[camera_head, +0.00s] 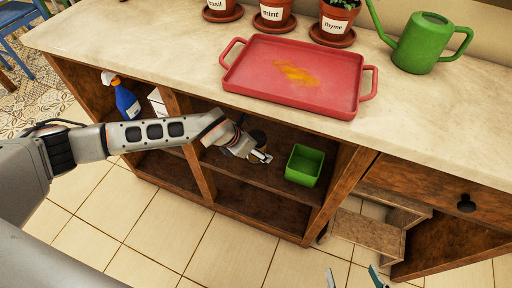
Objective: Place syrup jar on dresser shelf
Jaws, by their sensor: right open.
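My left arm reaches in from the left, and its gripper (260,156) is inside the middle bay of the dresser, above the shelf board (275,178). A small dark rounded thing (258,137) shows just behind that gripper. It may be the syrup jar, but it is too small and covered to be sure. Whether the left fingers are open or shut on it cannot be told. My right gripper (354,279) shows only as two fingertips at the bottom edge, spread apart with floor between them.
A green square bin (304,165) stands on the shelf right of the left gripper. A spray bottle (127,103) stands in the left bay. On the top are a red tray (255,88), herb pots (272,14) and a green watering can (420,44). A dividing post (200,178) stands beside my arm.

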